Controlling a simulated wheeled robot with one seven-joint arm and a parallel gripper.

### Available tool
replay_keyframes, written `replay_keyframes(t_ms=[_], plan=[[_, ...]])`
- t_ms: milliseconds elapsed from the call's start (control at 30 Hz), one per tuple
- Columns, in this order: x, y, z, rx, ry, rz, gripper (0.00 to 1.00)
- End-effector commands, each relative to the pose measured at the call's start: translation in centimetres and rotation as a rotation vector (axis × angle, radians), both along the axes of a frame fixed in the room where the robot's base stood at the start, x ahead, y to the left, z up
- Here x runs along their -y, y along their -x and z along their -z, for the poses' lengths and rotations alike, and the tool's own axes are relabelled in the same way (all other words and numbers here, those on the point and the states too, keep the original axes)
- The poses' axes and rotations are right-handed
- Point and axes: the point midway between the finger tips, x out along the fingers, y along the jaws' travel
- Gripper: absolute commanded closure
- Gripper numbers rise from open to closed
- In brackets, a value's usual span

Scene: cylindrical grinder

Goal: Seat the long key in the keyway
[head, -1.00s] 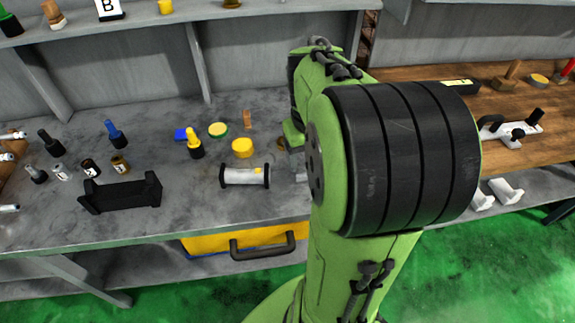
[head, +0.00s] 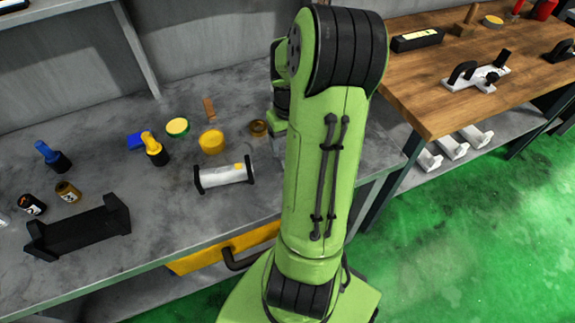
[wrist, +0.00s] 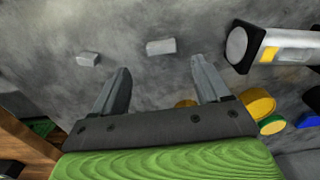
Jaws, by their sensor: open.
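The slightly longer-looking block (wrist: 161,47) lies just beyond and between my fingertips, untouched. A light grey shaft (head: 224,175) with a yellow patch rests between black end supports on the bench. In the wrist view the shaft (wrist: 283,48) is at the upper right, right of my gripper. I cannot make out the keyway. My gripper (wrist: 160,68) is open and empty above the bench. My arm hides both blocks in the head view.
A yellow cylinder (head: 211,141), a green-rimmed disc (head: 177,127) and a yellow-topped tool (head: 153,149) stand behind the shaft. A black cradle (head: 78,228) is at the left front. A wooden table (head: 440,70) adjoins on the right.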

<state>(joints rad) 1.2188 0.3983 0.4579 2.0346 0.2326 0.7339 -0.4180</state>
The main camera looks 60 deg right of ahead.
Motion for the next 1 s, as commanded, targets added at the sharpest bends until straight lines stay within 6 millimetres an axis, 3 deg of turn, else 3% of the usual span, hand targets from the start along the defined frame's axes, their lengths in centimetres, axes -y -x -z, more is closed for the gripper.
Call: replay_keyframes(t_ms=[367,633,1000], plan=[[-0.4,0.1,6.1,0.0,-0.001,0.001,0.24],[-0.4,0.1,6.5,0.001,0.002,0.0,0.24],[-0.4,0.1,6.4,0.001,0.002,0.0,0.8]])
